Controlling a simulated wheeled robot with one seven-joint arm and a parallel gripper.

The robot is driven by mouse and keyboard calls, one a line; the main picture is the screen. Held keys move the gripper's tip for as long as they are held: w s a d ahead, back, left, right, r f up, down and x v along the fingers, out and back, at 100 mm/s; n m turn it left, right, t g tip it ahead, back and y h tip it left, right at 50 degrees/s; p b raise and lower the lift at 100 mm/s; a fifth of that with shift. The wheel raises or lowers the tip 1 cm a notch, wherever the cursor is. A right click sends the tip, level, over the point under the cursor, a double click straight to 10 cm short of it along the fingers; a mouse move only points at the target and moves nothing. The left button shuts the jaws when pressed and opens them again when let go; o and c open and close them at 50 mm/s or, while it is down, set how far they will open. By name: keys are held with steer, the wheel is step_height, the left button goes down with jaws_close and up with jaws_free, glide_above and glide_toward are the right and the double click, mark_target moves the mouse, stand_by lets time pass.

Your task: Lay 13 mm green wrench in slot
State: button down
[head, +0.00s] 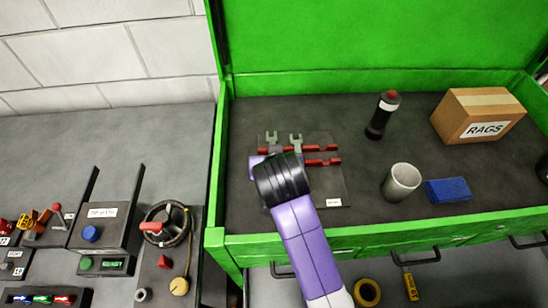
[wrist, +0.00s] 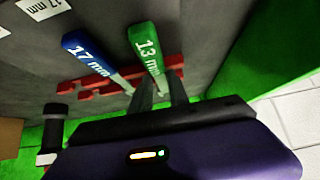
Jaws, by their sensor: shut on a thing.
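The 13 mm green wrench (wrist: 147,48) shows its green handle in the wrist view, running down between my gripper's fingers (wrist: 163,90). My gripper (head: 275,155) is shut on it over the left end of the red notched holder (head: 322,161). In the head view a grey wrench head (head: 271,137) sticks out beyond my gripper; the handle is hidden there. The holder also shows in the wrist view (wrist: 100,85). I cannot tell whether the green wrench rests in a slot or hangs just above it.
The 17 mm blue wrench (wrist: 88,54) lies beside the green one; its head (head: 295,143) shows in the head view. A dark bottle (head: 380,115), grey cup (head: 401,182), blue block (head: 448,190) and RAGS box (head: 478,115) stand to the right. The green chest wall (head: 222,170) is close on the left.

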steer(key=shift+r+p, duration=0.3)
steer(key=shift+p, duration=0.65)
stand_by(1.3)
steer(key=shift+f, duration=0.45)
stand_by(0.9)
steer(key=shift+s+f, duration=0.25)
steer(key=shift+f, duration=0.05)
stand_by(0.9)
steer(key=shift+w+r, duration=0.1)
steer(key=shift+r, duration=0.45)
steer(key=c, duration=0.9)
jaws_free()
steer(key=shift+w+r, duration=0.1)
steer(key=shift+r, duration=0.05)
steer(key=shift+o, duration=0.2)
steer(key=shift+v, duration=3.5)
